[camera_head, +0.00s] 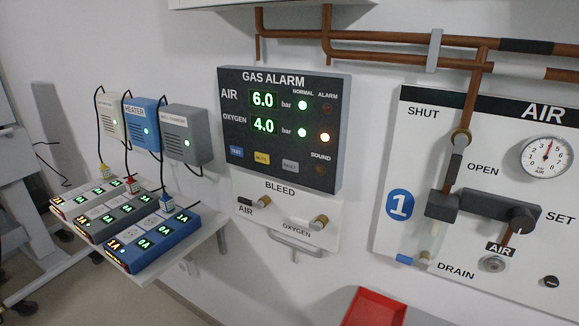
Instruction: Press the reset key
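The reset key (290,165) is a small grey key, the rightmost of three at the bottom of the dark gas alarm panel (270,183) on the wall. The yellow mute key (262,158) and blue test key (236,152) sit to its left. The panel reads 6.0 bar for air and 4.0 bar for oxygen. Both green normal lamps are lit. Neither gripper shows in the head view.
A bleed panel (282,207) with two knobs sits below. A shelf (205,230) with several power strips and wall boxes above is at left. The air valve board (408,135) is at right; copper pipes (390,56) run above. A red tray (374,308) stands low in front.

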